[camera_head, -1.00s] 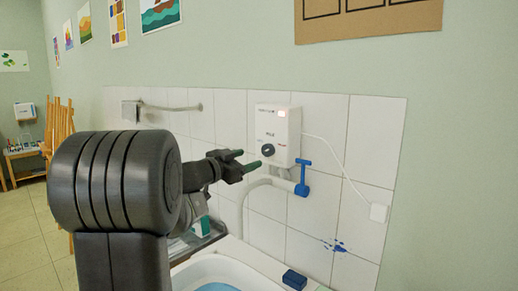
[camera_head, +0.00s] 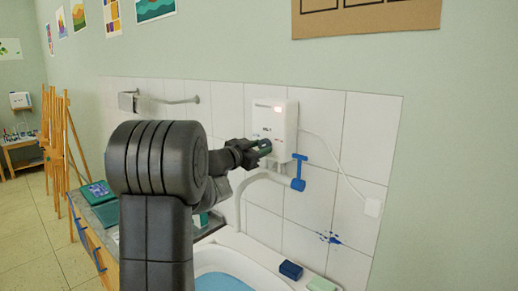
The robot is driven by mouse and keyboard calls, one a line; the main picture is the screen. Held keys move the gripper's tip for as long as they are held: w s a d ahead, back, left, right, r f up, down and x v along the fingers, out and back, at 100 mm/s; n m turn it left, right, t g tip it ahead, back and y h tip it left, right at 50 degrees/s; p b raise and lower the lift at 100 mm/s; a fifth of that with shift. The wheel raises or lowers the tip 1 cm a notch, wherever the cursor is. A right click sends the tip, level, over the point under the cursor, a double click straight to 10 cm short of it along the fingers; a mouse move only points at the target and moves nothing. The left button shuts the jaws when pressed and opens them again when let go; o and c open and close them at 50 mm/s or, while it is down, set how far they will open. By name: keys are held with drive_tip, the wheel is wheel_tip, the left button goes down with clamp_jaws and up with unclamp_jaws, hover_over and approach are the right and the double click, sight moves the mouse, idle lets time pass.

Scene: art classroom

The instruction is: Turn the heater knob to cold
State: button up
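My gripper (camera_head: 263,149) is at the heater's lower left front, where the knob sits. Its green-tipped fingers overlap the knob's place, and the knob itself is hidden behind or between them. I cannot tell whether the fingers touch the knob or are closed on it. The knob's setting cannot be read.
A blue tap lever (camera_head: 299,172) and white spout pipe (camera_head: 250,180) are just below the heater. A sink (camera_head: 270,270) stands below, with a blue block (camera_head: 290,270) and a pale green block (camera_head: 322,284) on its edge. A white cable hangs at the right.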

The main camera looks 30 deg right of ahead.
drive_tip(key=c, duration=0.3)
drive_tip(key=shift+f+b, duration=0.15)
drive_tip(key=shift+b, duration=0.5)
